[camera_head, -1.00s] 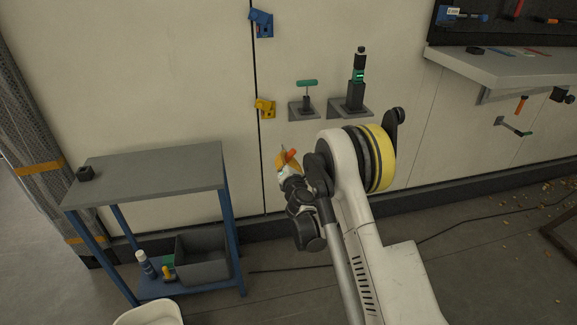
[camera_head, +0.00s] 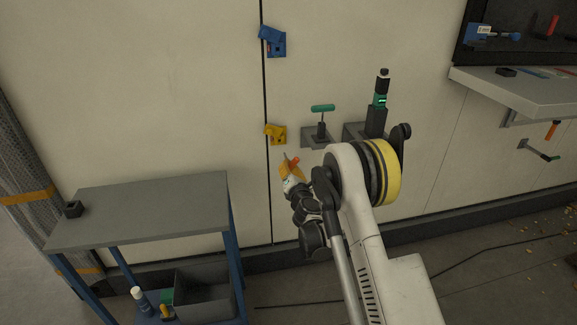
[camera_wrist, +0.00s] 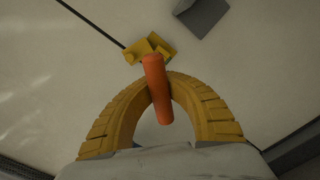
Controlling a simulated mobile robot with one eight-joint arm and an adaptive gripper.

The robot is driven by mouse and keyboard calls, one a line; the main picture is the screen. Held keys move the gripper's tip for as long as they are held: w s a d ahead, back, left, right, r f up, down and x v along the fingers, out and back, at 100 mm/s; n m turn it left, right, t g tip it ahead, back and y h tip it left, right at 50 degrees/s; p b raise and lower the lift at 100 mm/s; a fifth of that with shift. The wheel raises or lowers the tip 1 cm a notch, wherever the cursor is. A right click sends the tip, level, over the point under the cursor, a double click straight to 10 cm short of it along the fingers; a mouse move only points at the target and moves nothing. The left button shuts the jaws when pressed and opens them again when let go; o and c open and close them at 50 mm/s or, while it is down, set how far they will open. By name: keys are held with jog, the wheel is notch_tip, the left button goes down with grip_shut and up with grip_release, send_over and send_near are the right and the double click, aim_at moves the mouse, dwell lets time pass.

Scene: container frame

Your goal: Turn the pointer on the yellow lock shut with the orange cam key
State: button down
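The yellow lock (camera_head: 275,134) is on the wall panel at the dark vertical seam, below a blue lock. It also shows in the wrist view (camera_wrist: 150,47), just beyond the key; its pointer is too small to make out. My gripper (camera_head: 291,166) is below and slightly right of the yellow lock, apart from it. In the wrist view my gripper's yellow fingers (camera_wrist: 160,88) are closed around the orange cam key (camera_wrist: 158,95). The key's orange handle also shows in the head view (camera_head: 294,161), with a thin tip pointing up toward the wall.
A blue lock (camera_head: 272,41) sits higher on the seam. A green T-handle tool (camera_head: 322,108) and a dark green-banded tool (camera_head: 380,100) stand on wall brackets right of the yellow lock. A grey table (camera_head: 150,208) stands left; the wall between is clear.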

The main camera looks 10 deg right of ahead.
aim_at(285, 155)
jog(key=m, duration=0.2)
jog(key=w+m, duration=0.1)
jog(key=m, duration=0.2)
jog(key=shift+w, duration=0.15)
jog(key=m, duration=0.3)
jog(key=shift+w+m, duration=0.4)
jog(key=m, duration=0.2)
jog(key=w+m, duration=0.1)
jog(key=m, duration=0.2)
jog(key=shift+w, duration=0.2)
jog(key=m, duration=0.3)
jog(key=w+m, duration=0.1)
jog(key=m, duration=0.1)
jog(key=shift+w+m, duration=0.2)
jog(key=shift+m, duration=0.2)
jog(key=shift+w, duration=2.15)
jog(key=shift+w+r, duration=0.1)
jog(key=shift+w, duration=1.3)
